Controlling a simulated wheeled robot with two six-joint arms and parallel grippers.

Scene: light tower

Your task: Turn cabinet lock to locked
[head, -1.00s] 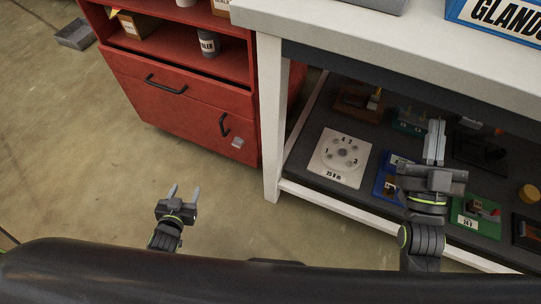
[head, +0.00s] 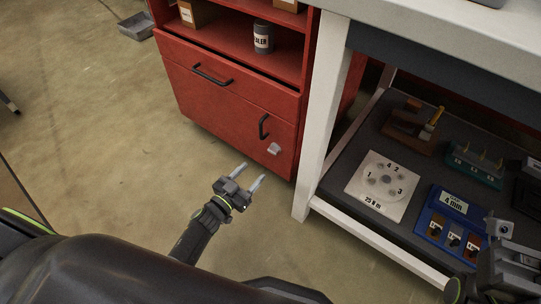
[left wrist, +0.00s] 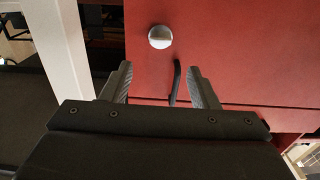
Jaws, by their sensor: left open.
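The red cabinet (head: 235,112) stands in the upper middle of the head view. Its lock (head: 274,149), a small pale knob, is on the lower front, below and right of a black vertical handle (head: 264,127). In the left wrist view the lock (left wrist: 160,37) is a round silver knob beyond the fingertips, near the handle (left wrist: 176,82). My left gripper (head: 253,174) is open and empty, in front of the cabinet, a little short of the lock and apart from it. My right gripper (head: 509,228) is at the right edge, partly cut off; its jaw state is unclear.
A white workbench (head: 322,130) stands right of the cabinet, its leg close to the lock. Its dark lower shelf holds a numbered plate (head: 382,185), a blue tray (head: 447,222) and other fixtures. Open floor (head: 110,130) lies left of the cabinet. A grey bin (head: 137,26) is far back.

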